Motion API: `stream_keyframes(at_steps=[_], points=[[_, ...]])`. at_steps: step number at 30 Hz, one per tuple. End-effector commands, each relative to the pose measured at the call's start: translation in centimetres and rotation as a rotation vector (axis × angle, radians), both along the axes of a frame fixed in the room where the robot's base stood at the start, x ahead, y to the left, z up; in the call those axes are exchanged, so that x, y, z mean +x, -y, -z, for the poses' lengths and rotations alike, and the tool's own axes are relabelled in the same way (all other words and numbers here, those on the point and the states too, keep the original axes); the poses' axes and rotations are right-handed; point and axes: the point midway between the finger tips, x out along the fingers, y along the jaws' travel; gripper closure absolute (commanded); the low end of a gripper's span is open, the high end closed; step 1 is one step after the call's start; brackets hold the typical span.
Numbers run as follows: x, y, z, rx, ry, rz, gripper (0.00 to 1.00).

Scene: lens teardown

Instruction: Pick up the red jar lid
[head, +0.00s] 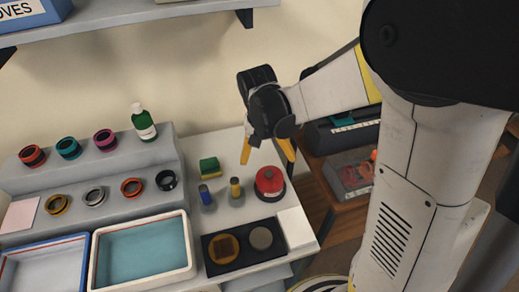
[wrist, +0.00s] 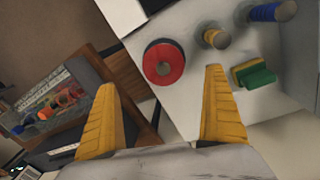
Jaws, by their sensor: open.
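The red jar lid (head: 269,180) is a round red piece with a small knob on top and a dark base, near the right end of the white worktop. In the wrist view the red lid (wrist: 164,62) shows from above, just beyond and between the fingertips. My gripper (head: 267,156) hangs above the worktop behind the lid with its yellow fingers spread. In the wrist view my gripper (wrist: 158,80) is open, with nothing between its fingers.
A yellow-topped post (head: 235,188), a blue-topped post (head: 205,195) and a green-and-yellow sponge (head: 209,167) stand left of the lid. A black tray (head: 243,268) with two discs lies in front. A wooden bench (head: 345,208) with boxes is at right.

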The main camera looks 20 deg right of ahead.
Motion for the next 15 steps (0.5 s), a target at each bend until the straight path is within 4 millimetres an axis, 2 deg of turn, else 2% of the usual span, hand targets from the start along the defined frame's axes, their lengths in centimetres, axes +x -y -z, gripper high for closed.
stream_keyframes(at_steps=[9,15], points=[[0.0,0.5,4.9,-0.004,-0.010,0.007,0.00],[0.0,0.6,6.3,-0.003,-0.010,0.006,0.00]])
